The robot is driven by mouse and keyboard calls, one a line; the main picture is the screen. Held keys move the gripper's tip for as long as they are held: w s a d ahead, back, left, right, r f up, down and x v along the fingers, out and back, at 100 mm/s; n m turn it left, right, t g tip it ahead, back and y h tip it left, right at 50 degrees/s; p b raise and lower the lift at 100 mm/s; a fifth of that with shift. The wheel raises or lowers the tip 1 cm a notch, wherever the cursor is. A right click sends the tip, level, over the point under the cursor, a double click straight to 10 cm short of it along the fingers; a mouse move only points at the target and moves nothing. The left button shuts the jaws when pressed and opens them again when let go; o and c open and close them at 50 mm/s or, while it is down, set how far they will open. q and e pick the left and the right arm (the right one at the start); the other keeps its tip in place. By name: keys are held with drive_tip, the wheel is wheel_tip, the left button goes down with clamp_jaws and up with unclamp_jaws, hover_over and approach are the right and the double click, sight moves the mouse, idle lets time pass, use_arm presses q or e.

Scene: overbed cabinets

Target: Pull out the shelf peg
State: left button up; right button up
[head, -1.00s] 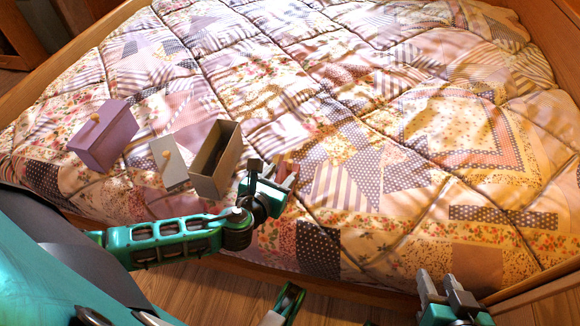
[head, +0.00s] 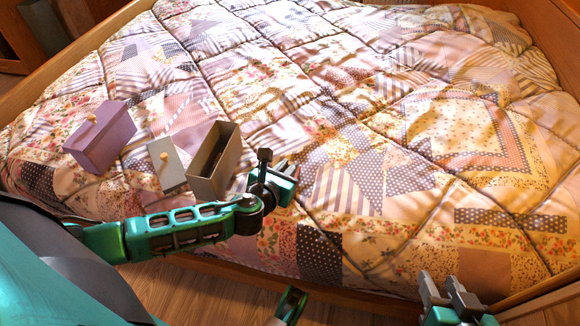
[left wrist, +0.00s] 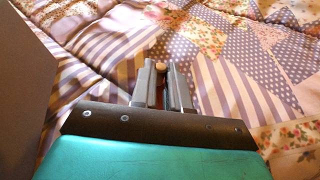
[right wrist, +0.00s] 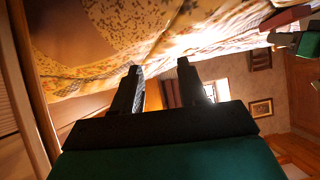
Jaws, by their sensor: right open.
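My left gripper (head: 290,170) is over the near part of the bed, just right of an open olive box (head: 226,165). In the left wrist view its fingers (left wrist: 165,72) stand close together around a small piece with a tan rounded tip (left wrist: 160,67), which looks like the peg; its lower part is mostly hidden between the fingers. The peg cannot be made out in the head view. My right gripper (head: 446,288) is open and empty at the bed's near right edge; its spread fingers also show in the right wrist view (right wrist: 160,75).
A purple box with a round knob (head: 100,140) and a grey piece with a knob (head: 168,163) lie left of the olive box on the patchwork quilt (head: 400,120). The bed's wooden frame (head: 330,290) runs along the near side. The quilt's middle and right are clear.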

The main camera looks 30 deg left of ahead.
use_arm(q)
clamp_jaws()
